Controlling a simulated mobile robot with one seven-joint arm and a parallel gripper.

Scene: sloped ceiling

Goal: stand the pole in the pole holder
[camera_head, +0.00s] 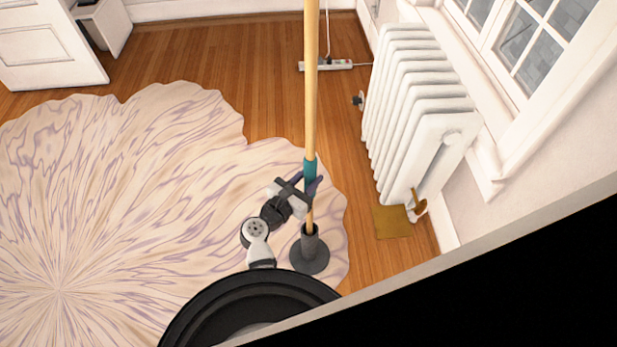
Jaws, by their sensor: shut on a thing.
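The pole (311,92) is long, light wood with a teal band (310,168), and stands close to upright; its top runs out of the head view. My gripper (311,190) is shut on the pole just below the teal band. The pole holder (309,258) is a dark round base with a short upright tube, standing on the rug. The pole's lower end meets the mouth of the tube in this view and appears to go into it. How deep it sits is hidden by the tube wall.
A white radiator (415,110) stands to the right under the window. A power strip (327,65) lies on the wood floor behind. A patterned rug (120,200) covers the left floor. A white door (45,40) is at the far left.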

